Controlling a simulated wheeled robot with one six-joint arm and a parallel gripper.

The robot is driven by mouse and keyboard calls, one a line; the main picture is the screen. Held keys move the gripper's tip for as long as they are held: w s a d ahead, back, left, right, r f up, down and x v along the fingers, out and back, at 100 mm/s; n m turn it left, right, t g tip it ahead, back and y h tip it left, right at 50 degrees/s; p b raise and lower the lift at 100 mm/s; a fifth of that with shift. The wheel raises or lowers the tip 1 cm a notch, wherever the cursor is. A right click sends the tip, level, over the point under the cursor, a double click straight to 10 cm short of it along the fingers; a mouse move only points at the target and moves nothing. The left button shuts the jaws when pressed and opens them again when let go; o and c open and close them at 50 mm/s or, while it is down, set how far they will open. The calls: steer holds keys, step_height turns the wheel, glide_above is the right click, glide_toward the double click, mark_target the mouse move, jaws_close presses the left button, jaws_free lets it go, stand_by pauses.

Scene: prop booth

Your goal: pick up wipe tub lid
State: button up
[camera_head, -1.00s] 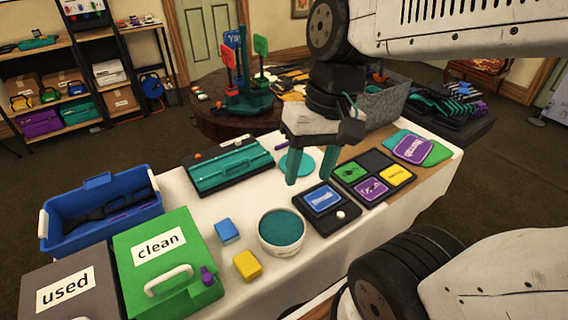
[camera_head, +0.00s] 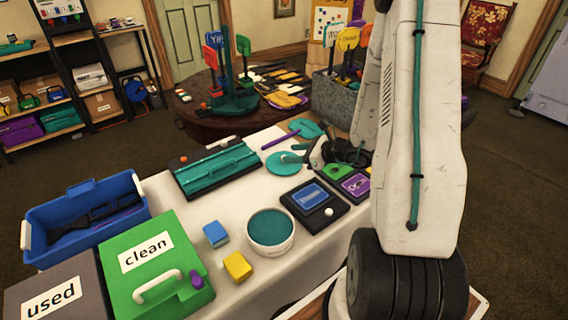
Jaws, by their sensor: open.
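The wipe tub lid is most likely the flat teal disc (camera_head: 282,170) lying on the white tablecloth. The white round tub (camera_head: 270,248) with teal contents stands nearer, in front of it. My gripper (camera_head: 294,158) is low over the table at the disc's right side, tilted and pointing left. It is open. One pale finger overlaps the disc in the picture; I cannot tell whether it touches. The other finger is hard to make out.
A teal tray-like case (camera_head: 215,168) lies left of the disc, and a teal paddle (camera_head: 305,128) behind it. A black board with a blue card (camera_head: 312,195) is close in front. A grey bin (camera_head: 335,97) stands behind.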

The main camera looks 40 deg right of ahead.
steer(key=d+f, duration=0.1)
steer(key=d+f+m, duration=0.1)
steer(key=d+f+m+h, duration=0.1)
steer(key=shift+s+f+t, duration=0.3)
steer(key=shift+t, duration=0.1)
steer(key=shift+w+d+f+m+h, duration=0.2)
steer(key=shift+f+m+h, duration=0.1)
steer(key=shift+h, duration=0.1)
steer(key=x, duration=0.7)
steer(key=shift+w+d+f, duration=0.15)
steer(key=shift+w+d, duration=0.05)
steer(key=shift+d, duration=0.05)
jaws_close()
